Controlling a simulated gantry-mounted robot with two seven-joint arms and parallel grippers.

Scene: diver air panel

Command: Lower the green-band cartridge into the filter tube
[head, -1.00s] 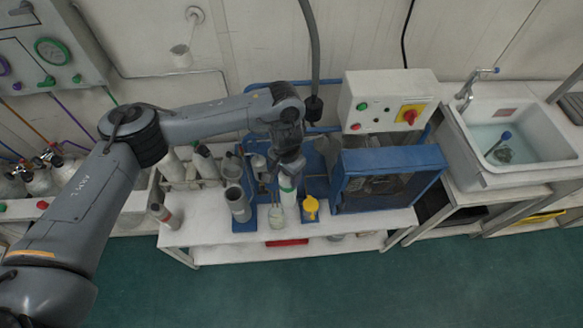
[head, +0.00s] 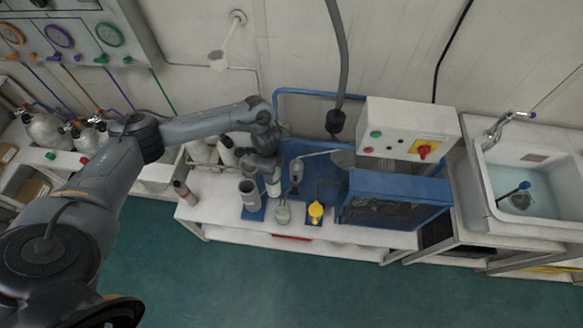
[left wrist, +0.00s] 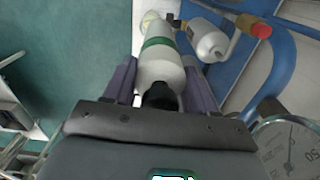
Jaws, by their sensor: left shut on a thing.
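The green-band cartridge (head: 273,187) is white and hangs roughly upright below my left gripper (head: 267,168) in the head view. In the left wrist view, the cartridge (left wrist: 160,66), with its green band and black end, sits between the two fingers of my left gripper (left wrist: 160,85), which is shut on it. The grey filter tube (head: 249,194) stands upright on a blue base just left of the cartridge in the head view. Its open top faces up. The cartridge appears beside the tube, not in it. My right gripper is not in view.
A glass jar (head: 283,214) and a yellow object (head: 316,210) stand just right of the tube. A blue-framed unit (head: 392,200) stands to the right, below a control box (head: 408,131).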

